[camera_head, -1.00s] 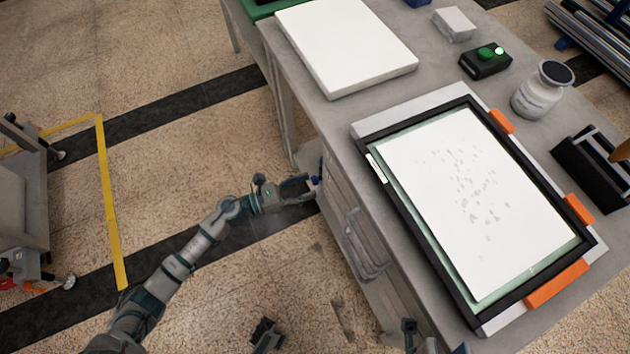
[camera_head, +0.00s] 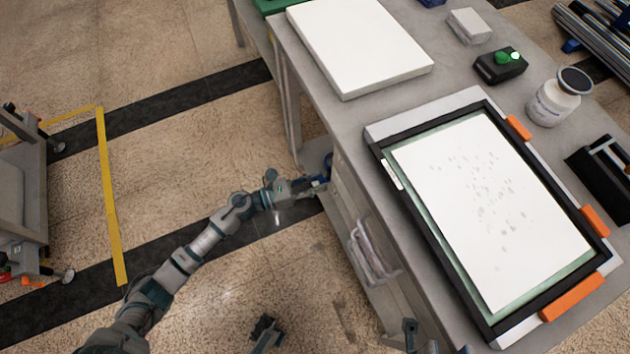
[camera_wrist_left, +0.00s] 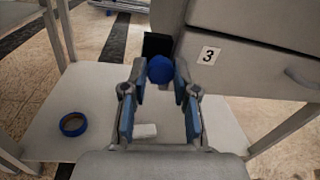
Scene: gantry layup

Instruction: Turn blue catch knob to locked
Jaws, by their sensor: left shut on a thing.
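The blue catch knob (camera_wrist_left: 160,69) sits by a dark block at the edge of the drawer unit, beside the label "3". In the left wrist view my left gripper (camera_wrist_left: 160,80) has its two fingertips on either side of the knob and is shut on it. In the head view my left gripper (camera_head: 318,184) reaches the left side of the bench, and the knob is mostly hidden there by the gripper and the bench edge. I cannot read the catch's position.
A drawer front (camera_wrist_left: 255,62) is close right of the gripper. A lower shelf (camera_wrist_left: 60,110) holds a blue ring (camera_wrist_left: 73,124) and a small white block (camera_wrist_left: 145,130). The bench top carries a black-framed tray (camera_head: 388,160) and a white slab (camera_head: 360,45). Floor left of the bench is open.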

